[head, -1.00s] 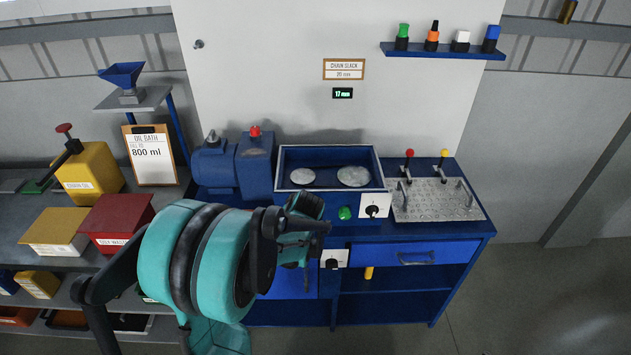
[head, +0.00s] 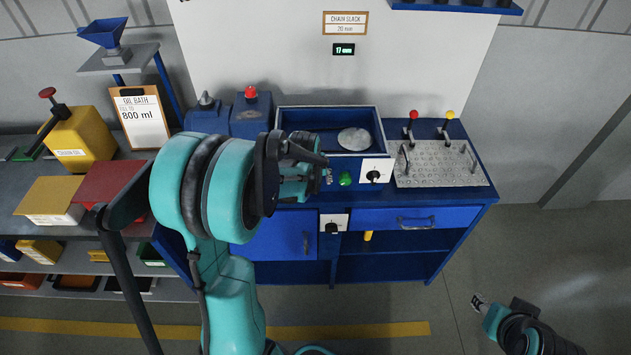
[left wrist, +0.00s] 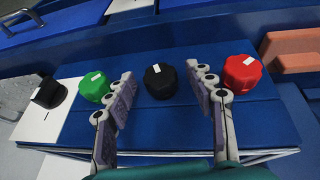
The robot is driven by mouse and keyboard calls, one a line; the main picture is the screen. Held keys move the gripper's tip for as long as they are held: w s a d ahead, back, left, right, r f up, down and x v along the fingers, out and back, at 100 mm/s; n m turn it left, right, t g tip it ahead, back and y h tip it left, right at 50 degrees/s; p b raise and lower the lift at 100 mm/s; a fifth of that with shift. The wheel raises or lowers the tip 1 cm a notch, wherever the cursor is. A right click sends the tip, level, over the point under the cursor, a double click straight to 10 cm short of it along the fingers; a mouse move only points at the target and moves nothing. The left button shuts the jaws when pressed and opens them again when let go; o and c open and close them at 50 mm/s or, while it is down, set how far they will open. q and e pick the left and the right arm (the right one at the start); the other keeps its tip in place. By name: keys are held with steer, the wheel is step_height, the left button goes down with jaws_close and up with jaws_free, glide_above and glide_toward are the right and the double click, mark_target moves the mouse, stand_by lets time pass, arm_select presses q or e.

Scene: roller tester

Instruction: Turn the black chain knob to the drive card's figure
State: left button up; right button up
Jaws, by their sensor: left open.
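The black knob (left wrist: 160,82), with a white mark on top, sits between a green knob (left wrist: 94,86) and a red knob (left wrist: 242,73) on the blue panel in the left wrist view. My left gripper (left wrist: 158,72) is open, its fingers on either side of the black knob with gaps; I see no contact. In the head view my left gripper (head: 324,171) is at the panel, left of the green knob (head: 345,179), and hides the black knob. The card (head: 345,23) reads "CHAIN SLACK 20 mm"; the display (head: 344,49) below reads 17 mm. My right gripper (head: 479,301) is low at right, apart from everything.
Another black knob (head: 374,176) sits on a white plate right of the green knob. A perforated plate (head: 443,166) with red-topped and yellow-topped levers is further right. A shelf with boxes and an oil card (head: 142,117) stands left. The floor at right is clear.

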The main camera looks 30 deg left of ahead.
arm_select(q)
steer(key=c, duration=1.2)
steer(key=shift+o, duration=0.2)
steer(key=shift+a+f+h, duration=0.1)
steer(key=shift+h, duration=0.2)
steer(key=shift+s+a+t+h+b, duration=0.1)
steer(key=shift+a+t+h+b, duration=0.05)
steer(key=shift+t+h+b, duration=0.3)
steer(key=shift+a+f+n+t+h+b, duration=0.2)
steer(key=shift+n+t+h+b, duration=0.2)
steer(key=shift+t+h+b, duration=0.35)
steer(key=shift+s+n+t+h+b, duration=0.15)
steer(key=shift+n+t+h+b, duration=0.25)
steer(key=shift+t+h+b, duration=0.95)
steer(key=shift+g+h+b, duration=0.25)
steer(key=shift+g+b, duration=0.1)
steer(key=shift+b, duration=0.1)
